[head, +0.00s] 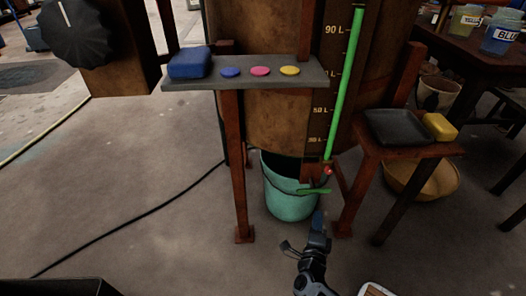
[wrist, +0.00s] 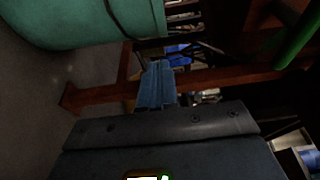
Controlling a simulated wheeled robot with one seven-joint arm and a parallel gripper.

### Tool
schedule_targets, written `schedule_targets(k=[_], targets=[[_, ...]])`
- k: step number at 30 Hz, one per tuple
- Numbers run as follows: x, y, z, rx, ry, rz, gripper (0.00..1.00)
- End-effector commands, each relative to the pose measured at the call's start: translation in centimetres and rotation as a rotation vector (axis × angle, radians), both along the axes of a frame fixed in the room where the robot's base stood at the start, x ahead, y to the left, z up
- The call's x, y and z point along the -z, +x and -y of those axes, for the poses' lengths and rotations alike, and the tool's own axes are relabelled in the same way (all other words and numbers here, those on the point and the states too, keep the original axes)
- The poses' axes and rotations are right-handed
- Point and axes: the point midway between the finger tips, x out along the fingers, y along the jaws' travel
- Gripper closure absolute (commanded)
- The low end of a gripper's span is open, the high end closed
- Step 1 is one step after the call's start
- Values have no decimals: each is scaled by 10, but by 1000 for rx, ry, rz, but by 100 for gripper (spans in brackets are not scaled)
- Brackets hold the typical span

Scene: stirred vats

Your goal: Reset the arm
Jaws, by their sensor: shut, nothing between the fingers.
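My arm reaches up from the bottom of the head view. My gripper (head: 320,222) is shut and empty, its blue fingers pointing up the picture, just right of the teal bucket (head: 288,205). In the wrist view the shut blue fingers of my gripper (wrist: 157,70) stick out past the dark gripper body. A green valve handle (head: 314,191) sits low on the vat (head: 270,125), above the fingertips in the head view. I cannot tell whether the fingertips touch anything; they appear apart from the handle.
A grey shelf (head: 245,78) holds a blue sponge (head: 189,63) and three coloured discs. A stand at right carries a black tray (head: 397,127) and a yellow block (head: 440,127). Rust-red legs (head: 238,165) flank the bucket. A black cable (head: 130,218) crosses the otherwise open floor at left.

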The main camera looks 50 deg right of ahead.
Motion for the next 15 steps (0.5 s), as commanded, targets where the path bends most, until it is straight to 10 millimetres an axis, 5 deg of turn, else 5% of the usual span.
schedule_targets(k=[8,15], targets=[[-4,-4,-13,-51,-19,-36,100],[-42,-29,-86,-335,-174,-253,100]])
